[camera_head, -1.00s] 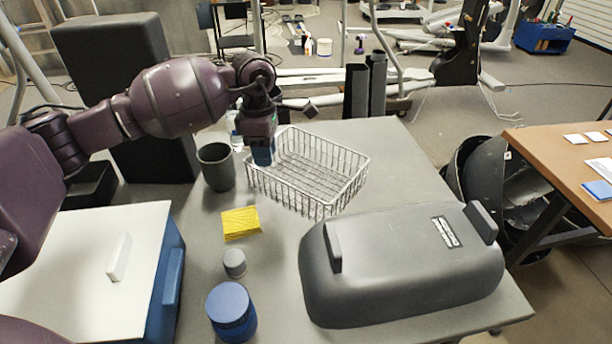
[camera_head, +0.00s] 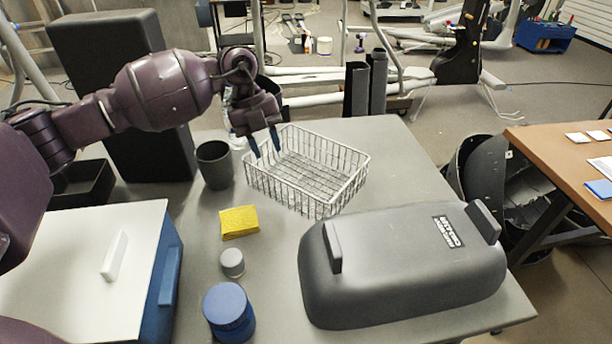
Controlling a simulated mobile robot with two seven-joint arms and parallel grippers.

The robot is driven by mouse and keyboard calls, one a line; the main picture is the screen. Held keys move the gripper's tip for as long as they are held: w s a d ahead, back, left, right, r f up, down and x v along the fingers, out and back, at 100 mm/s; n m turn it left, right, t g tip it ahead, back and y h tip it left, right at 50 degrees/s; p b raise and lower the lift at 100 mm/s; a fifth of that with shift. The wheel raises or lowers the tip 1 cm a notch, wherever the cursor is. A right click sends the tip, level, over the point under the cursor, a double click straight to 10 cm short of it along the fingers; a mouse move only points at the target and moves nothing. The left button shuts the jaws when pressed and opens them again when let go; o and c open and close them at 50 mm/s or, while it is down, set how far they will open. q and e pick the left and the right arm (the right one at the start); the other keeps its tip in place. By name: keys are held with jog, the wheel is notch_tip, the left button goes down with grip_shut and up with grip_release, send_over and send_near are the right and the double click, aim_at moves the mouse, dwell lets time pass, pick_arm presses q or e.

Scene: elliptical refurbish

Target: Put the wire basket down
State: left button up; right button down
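The wire basket (camera_head: 318,207) is an empty, silvery rectangular mesh basket. It sits upright on the grey table (camera_head: 400,150), towards its far side. My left gripper (camera_head: 265,147) is at the basket's left rim, pointing down. Its two blue fingertips are spread apart, one near the outer side of the rim and one over the inside. I cannot tell whether either finger touches the wire. My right gripper is not in view.
A dark cup (camera_head: 215,166) stands just left of the basket, with a clear bottle (camera_head: 237,138) behind it. A yellow sponge (camera_head: 239,222), small grey-lidded jar (camera_head: 232,263) and blue jar (camera_head: 229,312) stand nearer. A large grey case (camera_head: 400,265) fills the front right.

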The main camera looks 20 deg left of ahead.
aim_at(279, 179)
pick_arm(q)
jog(key=d+f+n+b, duration=0.1)
jog(key=f+n, duration=0.1)
jog(key=f, duration=0.1)
jog(key=d+f+n+b, duration=0.1)
jog(key=f+n, duration=0.2)
jog(key=d+f+n+b, duration=0.1)
jog(key=f+n, duration=0.1)
jog(key=f, duration=0.2)
jog(key=shift+s+d+n+h, duration=0.3)
jog(key=shift+s+d, duration=0.1)
jog(key=shift+d+f, duration=0.1)
jog(key=shift+f, duration=0.05)
jog(key=shift+r, duration=0.2)
jog(key=c, duration=0.6)
grip_shut()
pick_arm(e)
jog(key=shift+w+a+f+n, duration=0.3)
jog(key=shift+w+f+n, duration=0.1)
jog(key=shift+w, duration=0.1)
